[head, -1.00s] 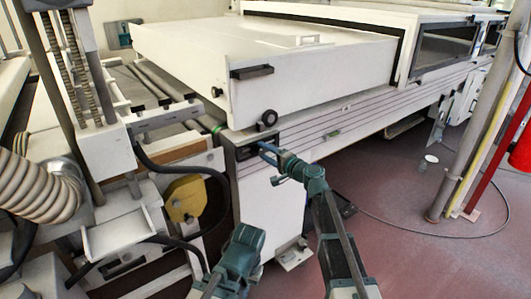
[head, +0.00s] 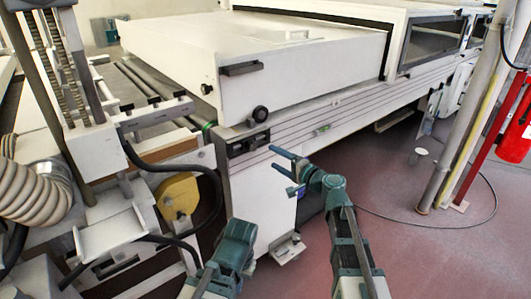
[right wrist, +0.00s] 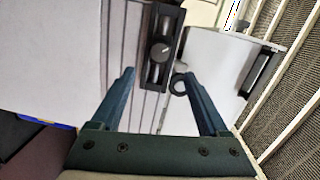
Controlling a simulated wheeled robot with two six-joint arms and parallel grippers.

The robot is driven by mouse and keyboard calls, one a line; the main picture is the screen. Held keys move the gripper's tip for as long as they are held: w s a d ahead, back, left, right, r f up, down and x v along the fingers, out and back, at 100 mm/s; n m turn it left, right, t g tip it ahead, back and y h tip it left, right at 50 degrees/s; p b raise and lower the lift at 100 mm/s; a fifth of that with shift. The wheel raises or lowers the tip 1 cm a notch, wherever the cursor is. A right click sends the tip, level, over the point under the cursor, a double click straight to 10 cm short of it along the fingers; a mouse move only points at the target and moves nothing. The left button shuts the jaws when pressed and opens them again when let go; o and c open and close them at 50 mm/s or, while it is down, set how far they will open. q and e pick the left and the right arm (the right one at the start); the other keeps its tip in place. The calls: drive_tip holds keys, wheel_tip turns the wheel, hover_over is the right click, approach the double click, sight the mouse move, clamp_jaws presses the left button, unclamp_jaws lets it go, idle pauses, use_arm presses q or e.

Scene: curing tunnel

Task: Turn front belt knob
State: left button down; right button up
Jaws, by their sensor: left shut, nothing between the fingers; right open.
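A black control panel (head: 248,143) is set in the front end of the white machine. In the right wrist view, a round grey knob with a light pointer mark (right wrist: 162,52) sits in the middle of that panel. My right gripper (head: 273,158) is open and empty, just right of and below the panel in the head view. In the right wrist view its blue fingers (right wrist: 160,95) are spread, with the knob ahead, between and beyond them, apart from both. My left gripper (head: 240,230) is low in the head view, shut and empty; its fingertips are hidden.
A black round knob (head: 260,114) projects from the white hood (head: 290,85) above the panel. A yellow housing (head: 178,195) and a ribbed hose (head: 35,190) stand left. A grey post (head: 455,150) stands right. The floor right of the machine is mostly clear.

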drive_tip(key=v, duration=0.3)
drive_tip(key=shift+s+d, duration=0.2)
drive_tip(key=shift+s, duration=0.05)
drive_tip(key=s+a+f+n+g+h, duration=0.25)
drive_tip(key=s+f+n+g, duration=0.4)
drive_tip(key=s+f, duration=0.45)
drive_tip(key=s+d+f+n+g+h, duration=0.2)
drive_tip(key=s+d+f+g+h, duration=0.4)
drive_tip(key=s+d+f+h, duration=0.4)
drive_tip(key=s+a+r+n+p, duration=0.1)
drive_tip(key=s+a+r+p, duration=0.1)
drive_tip(key=r+p, duration=0.5)
drive_tip(key=s+a+r+n+p, duration=0.1)
drive_tip(key=s+a+r+p, duration=0.2)
drive_tip(key=a+r+p, duration=0.2)
drive_tip(key=s+a+r+n+p, duration=0.2)
drive_tip(key=a+r+p, duration=0.1)
drive_tip(key=r+p, duration=0.7)
drive_tip(key=shift+s+a+r+g, duration=0.25)
drive_tip(key=shift+s+a+g, duration=0.1)
drive_tip(key=shift+a+g, duration=0.1)
